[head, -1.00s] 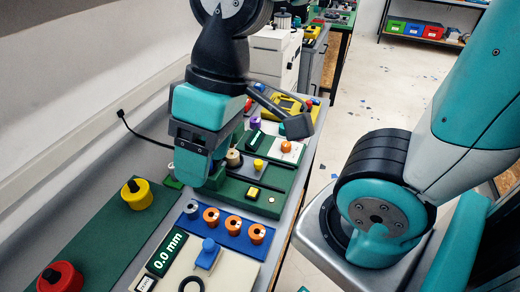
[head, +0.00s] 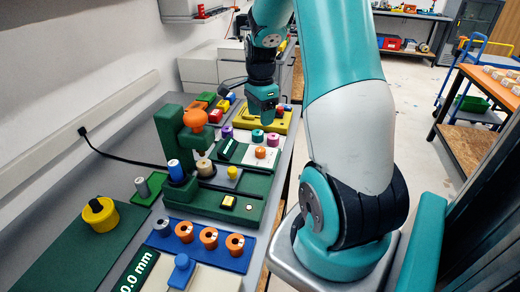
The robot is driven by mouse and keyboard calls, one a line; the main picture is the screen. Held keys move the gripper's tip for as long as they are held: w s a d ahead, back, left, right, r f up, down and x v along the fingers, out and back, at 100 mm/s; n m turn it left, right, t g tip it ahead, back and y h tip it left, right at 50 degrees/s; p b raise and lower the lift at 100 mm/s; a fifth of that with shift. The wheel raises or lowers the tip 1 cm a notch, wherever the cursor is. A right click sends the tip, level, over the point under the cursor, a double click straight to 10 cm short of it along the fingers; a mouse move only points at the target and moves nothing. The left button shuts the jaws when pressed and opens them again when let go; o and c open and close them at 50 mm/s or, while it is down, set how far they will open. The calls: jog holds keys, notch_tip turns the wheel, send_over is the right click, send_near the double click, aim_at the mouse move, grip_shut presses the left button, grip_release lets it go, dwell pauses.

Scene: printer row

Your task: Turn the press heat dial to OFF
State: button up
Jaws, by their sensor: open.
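The green press (head: 168,125) stands mid-bench with an orange knob (head: 195,118) on its head. On its long green base (head: 250,212) are a blue-and-white cylinder (head: 176,172), a tan spool (head: 204,166), a small yellow knob (head: 233,173) and a yellow block with a pale button (head: 228,202). I cannot tell which knob is the heat dial, and no OFF mark is readable. My gripper (head: 266,118) points down over the back of the bench, beyond the press. It is open, with nothing seen in it; its fingertips are small and dark.
A white board (head: 240,163) with coloured knobs lies behind the press base, and a yellow tray (head: 289,122) behind that. A blue strip (head: 222,258) with several orange rings lies in front. A black cable (head: 118,158) crosses the wall side.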

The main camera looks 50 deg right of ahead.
aim_at(260, 150)
notch_tip(260, 150, down, 13)
jog(key=shift+r+p, duration=0.1)
jog(key=shift+p, duration=0.45)
jog(key=shift+a, duration=0.1)
jog(key=c, duration=0.9)
